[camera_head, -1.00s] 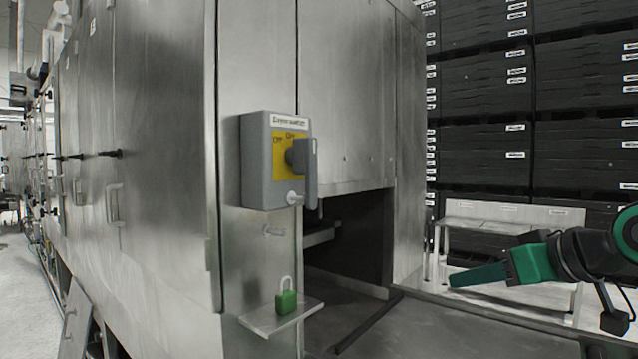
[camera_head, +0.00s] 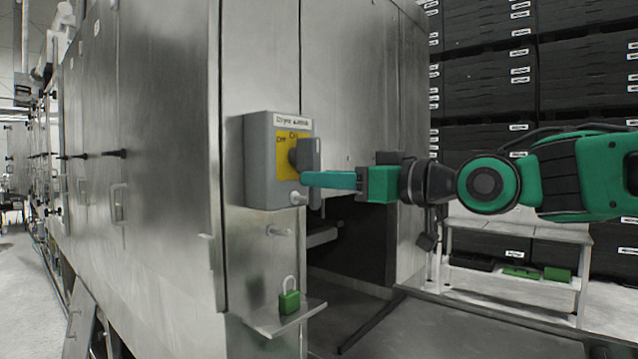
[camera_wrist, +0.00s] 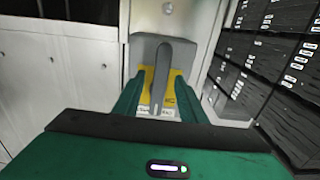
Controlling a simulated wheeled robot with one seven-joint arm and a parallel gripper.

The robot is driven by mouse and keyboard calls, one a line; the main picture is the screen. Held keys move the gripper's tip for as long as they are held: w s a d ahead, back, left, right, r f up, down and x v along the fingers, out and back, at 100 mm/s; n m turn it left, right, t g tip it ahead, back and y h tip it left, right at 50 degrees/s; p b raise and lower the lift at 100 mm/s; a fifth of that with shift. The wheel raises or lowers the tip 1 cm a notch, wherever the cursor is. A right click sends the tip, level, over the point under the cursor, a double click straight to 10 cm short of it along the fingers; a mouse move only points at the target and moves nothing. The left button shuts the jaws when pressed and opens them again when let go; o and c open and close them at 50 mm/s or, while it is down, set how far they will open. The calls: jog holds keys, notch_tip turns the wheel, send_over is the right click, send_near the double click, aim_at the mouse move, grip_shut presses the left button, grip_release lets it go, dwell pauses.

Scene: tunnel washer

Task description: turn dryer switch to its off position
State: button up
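The dryer switch is a grey box (camera_head: 262,190) with a yellow plate (camera_head: 284,166) on the corner of the steel machine. Its grey handle (camera_head: 308,153) stands upright, along the box's long side. In the wrist view the handle (camera_wrist: 161,75) lies between the two green fingers of my gripper (camera_wrist: 158,98). The fingers are apart, one on each side of it, and I see no clear contact. In the head view my gripper (camera_head: 305,180) reaches in from the right, its tips at the lower part of the handle. The far finger is hidden there.
A green padlock (camera_head: 289,298) sits on a small metal shelf (camera_head: 300,318) below the switch. A metal peg (camera_head: 279,232) sticks out between them. A dark opening (camera_head: 350,240) lies right of the switch. A metal bench (camera_head: 520,234) and stacked black crates (camera_head: 480,100) stand behind my arm.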

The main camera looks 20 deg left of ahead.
jog(key=shift+x, duration=1.45)
grip_shut()
jog(key=shift+d, duration=0.1)
